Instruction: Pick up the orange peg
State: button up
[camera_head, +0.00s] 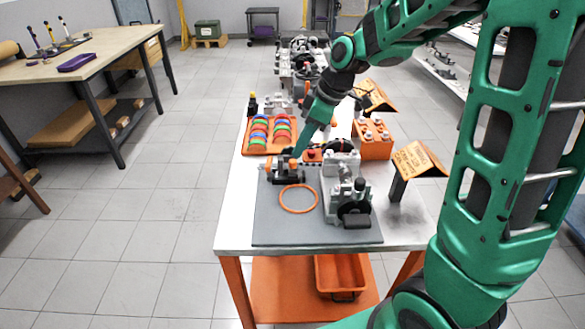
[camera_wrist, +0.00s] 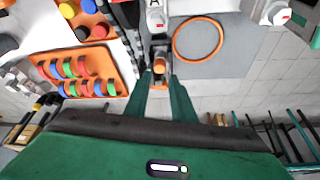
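The orange peg (camera_wrist: 159,67) shows in the wrist view, upright as far as I can tell, at a grey and black fixture. The fixture (camera_head: 284,172) stands at the back left of the grey mat in the head view. My gripper (camera_wrist: 161,76) points at the peg, its two green fingers apart with the peg between or just beyond their tips. I see a gap beside the peg, and cannot tell any contact. In the head view my gripper (camera_head: 298,154) is low over the fixture, and the peg there is too small to make out surely.
An orange ring (camera_head: 283,205) lies on the grey mat (camera_head: 275,232). A grey engine part (camera_head: 351,205) stands right of it. An orange tray (camera_head: 249,149) of coloured rings is behind left; an orange box (camera_head: 375,150) and a sign (camera_head: 418,160) are at right.

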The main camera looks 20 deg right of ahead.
aim_at(293, 161)
jog(key=shift+x, duration=2.65)
jog(key=shift+d, duration=0.15)
grip_shut()
jog(key=shift+r, duration=0.1)
notch_tip(293, 161, up, 10)
jog(key=shift+s, duration=0.1)
